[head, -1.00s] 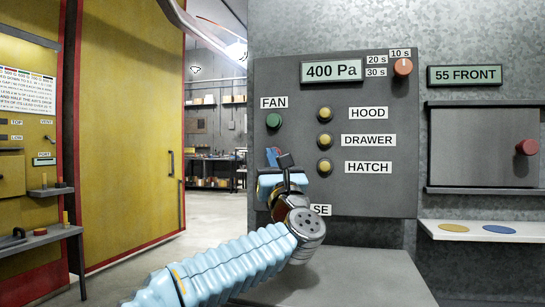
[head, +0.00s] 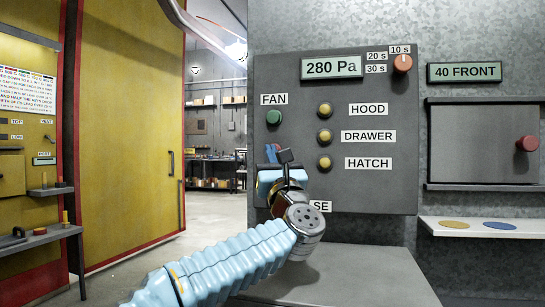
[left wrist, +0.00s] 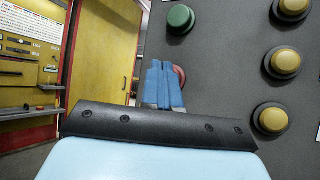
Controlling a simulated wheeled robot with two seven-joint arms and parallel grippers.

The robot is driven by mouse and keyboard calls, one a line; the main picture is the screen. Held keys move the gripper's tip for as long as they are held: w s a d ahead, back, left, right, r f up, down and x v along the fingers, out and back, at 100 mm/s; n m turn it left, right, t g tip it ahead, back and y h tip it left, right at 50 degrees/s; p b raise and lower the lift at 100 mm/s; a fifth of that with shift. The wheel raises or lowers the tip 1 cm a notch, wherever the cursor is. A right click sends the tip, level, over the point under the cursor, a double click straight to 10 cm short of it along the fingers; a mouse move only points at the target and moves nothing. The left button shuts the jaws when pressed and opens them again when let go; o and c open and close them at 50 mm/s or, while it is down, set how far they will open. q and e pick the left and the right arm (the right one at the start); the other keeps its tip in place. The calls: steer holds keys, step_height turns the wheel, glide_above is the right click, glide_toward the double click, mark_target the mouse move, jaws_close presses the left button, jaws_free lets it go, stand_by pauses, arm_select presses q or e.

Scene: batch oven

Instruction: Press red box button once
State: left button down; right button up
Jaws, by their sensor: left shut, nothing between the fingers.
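The grey control panel (head: 372,195) fills the middle of the head view. My left gripper (head: 272,152) is in front of its lower left part, below the green button (head: 273,118). Its blue fingers are shut and empty. In the left wrist view the closed fingertips (left wrist: 163,83) point at the panel. The red button (left wrist: 180,76) shows there only as an edge behind the fingertips, to their right. The fingers hide most of it, and I cannot tell whether they touch it. My right gripper is not in view.
Three yellow buttons (head: 325,136) stand to the right, labelled HOOD, DRAWER and HATCH. An orange-red knob (head: 402,64) is at the upper right. The displays read 280 Pa (head: 332,67) and 40 FRONT (head: 464,72). A grey ledge (head: 345,275) lies below the panel.

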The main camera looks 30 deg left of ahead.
arm_select(q)
steer(key=shift+s+d, duration=0.15)
steer(key=shift+s, duration=0.25)
steer(key=shift+s+d+b, duration=0.2)
steer(key=shift+s+b, duration=0.5)
steer(key=shift+s, duration=0.1)
steer(key=shift+s+d+b, duration=0.15)
steer(key=shift+s+b, duration=0.6)
steer(key=shift+s, duration=0.1)
steer(key=shift+s+d+b, duration=0.2)
steer(key=shift+s+b, duration=0.5)
steer(key=shift+s, duration=0.1)
